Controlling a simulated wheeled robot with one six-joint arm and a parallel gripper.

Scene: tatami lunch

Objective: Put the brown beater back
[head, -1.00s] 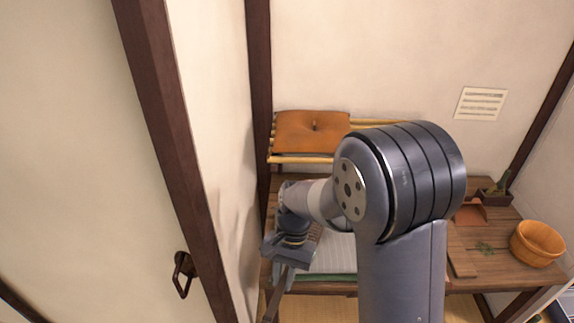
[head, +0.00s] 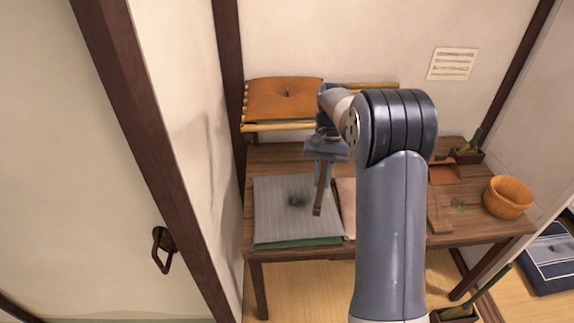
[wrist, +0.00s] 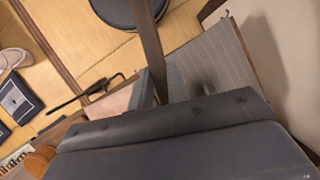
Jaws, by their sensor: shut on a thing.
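My gripper (head: 322,172) is shut on the brown beater (head: 318,200), a narrow dark brown strip that points down from the jaws. It hangs above the grey striped cloth (head: 275,195) on the low wooden table, with a dark shadow on the cloth beside it. The beater also shows in the wrist view (wrist: 149,45), running from the jaws to the top edge. Its held end is hidden in the jaws. A dark hook-like fitting (head: 163,250) is on the sliding door at the left.
The wooden table (head: 400,235) carries a pink cloth (head: 346,190), a wooden tub (head: 508,197) and a small dark box with a brush (head: 468,154). A bamboo rack (head: 280,127) with an orange cushion (head: 285,98) stands behind. A wall and post close off the left.

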